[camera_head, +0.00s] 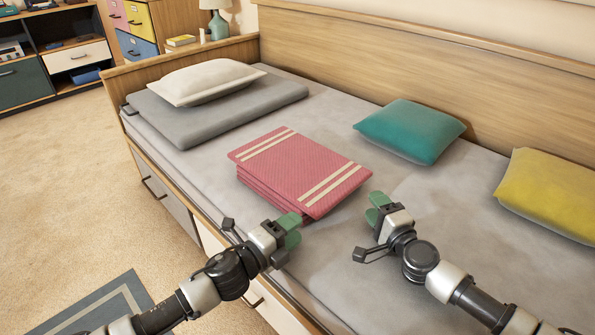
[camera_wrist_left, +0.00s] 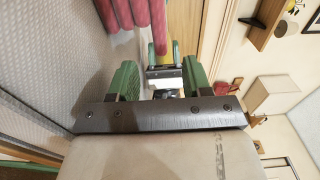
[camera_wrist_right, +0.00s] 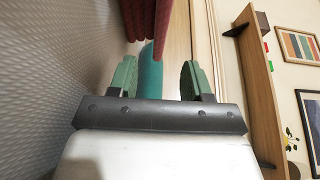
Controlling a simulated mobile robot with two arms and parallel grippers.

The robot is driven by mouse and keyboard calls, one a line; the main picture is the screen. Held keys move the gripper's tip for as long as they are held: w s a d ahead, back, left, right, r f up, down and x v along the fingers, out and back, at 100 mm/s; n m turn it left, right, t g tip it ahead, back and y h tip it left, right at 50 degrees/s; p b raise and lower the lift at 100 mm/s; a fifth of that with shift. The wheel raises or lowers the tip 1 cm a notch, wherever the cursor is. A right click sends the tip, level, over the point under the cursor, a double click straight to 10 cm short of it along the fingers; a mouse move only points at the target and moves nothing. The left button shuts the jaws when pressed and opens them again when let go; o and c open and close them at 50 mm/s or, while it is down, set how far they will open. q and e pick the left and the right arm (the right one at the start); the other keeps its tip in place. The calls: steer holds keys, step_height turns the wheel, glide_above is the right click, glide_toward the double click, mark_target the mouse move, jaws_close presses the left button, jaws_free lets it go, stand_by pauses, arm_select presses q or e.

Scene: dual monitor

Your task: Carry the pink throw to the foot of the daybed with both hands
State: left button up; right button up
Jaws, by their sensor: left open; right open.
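The pink throw (camera_head: 300,170), folded in a thick stack with cream stripes at both ends, lies on the grey mattress of the daybed (camera_head: 350,255). In the left wrist view the throw's folded edge (camera_wrist_left: 135,14) shows beyond the open green fingers (camera_wrist_left: 158,80). My right gripper (camera_head: 378,208) is open just right of the throw's right end. In the right wrist view the throw's edge (camera_wrist_right: 150,20) hangs above the open fingers (camera_wrist_right: 158,80). Neither gripper holds anything.
A teal pillow (camera_head: 410,130) and a yellow pillow (camera_head: 550,195) lie along the wooden backrest (camera_head: 420,65). A cream pillow (camera_head: 207,82) rests on a folded grey blanket (camera_head: 215,112) at the far left end. Bare mattress lies right of the throw.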

mark_target(321, 206)
arm_select(q)
steer(key=x, duration=0.9)
steer(key=shift+w, duration=0.1)
arm_select(e)
steer(key=x, duration=0.9)
arm_select(q)
steer(key=shift+c, duration=0.5)
arm_select(e)
steer(key=shift+c, duration=0.5)
arm_select(q)
jaws_close()
arm_select(e)
jaws_close()
arm_select(q)
steer(key=shift+r, duration=0.15)
